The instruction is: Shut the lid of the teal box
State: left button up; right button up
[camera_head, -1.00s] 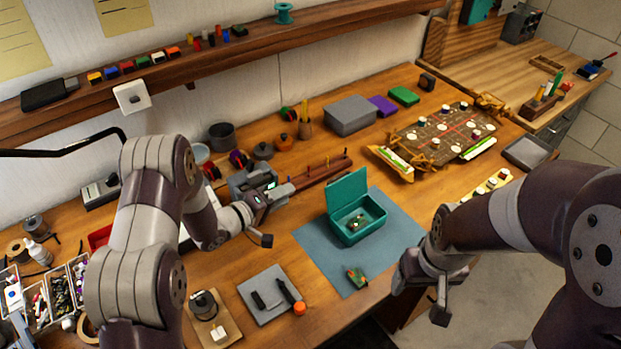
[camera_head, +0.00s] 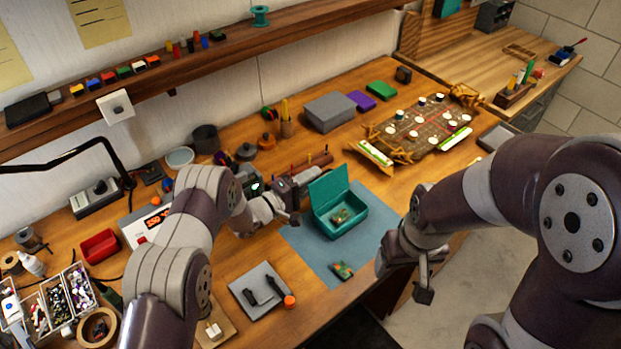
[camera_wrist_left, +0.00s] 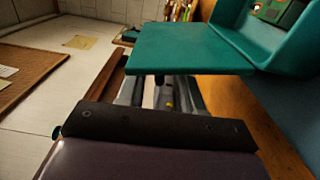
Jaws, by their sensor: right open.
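The teal box (camera_head: 345,226) stands on the blue-grey mat with its lid (camera_head: 329,187) raised, tilted up at the back left. A small greenish part (camera_head: 341,215) lies inside. In the left wrist view the lid (camera_wrist_left: 190,48) spans the upper middle, and the box (camera_wrist_left: 285,45) shows at top right. My left gripper (camera_head: 300,198) is just left of the raised lid, its fingers apart with nothing seen between them. Contact with the lid cannot be told. My right gripper (camera_head: 430,274) is open and empty, right of the box past the table's front edge.
The mat (camera_head: 310,256) has a small green-orange part (camera_head: 342,270) at its front. A grey pad (camera_head: 262,290) with tools lies front left. Mat to the box's right is clear.

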pick_arm(q)
jog(key=shift+s, duration=0.1)
grip_shut()
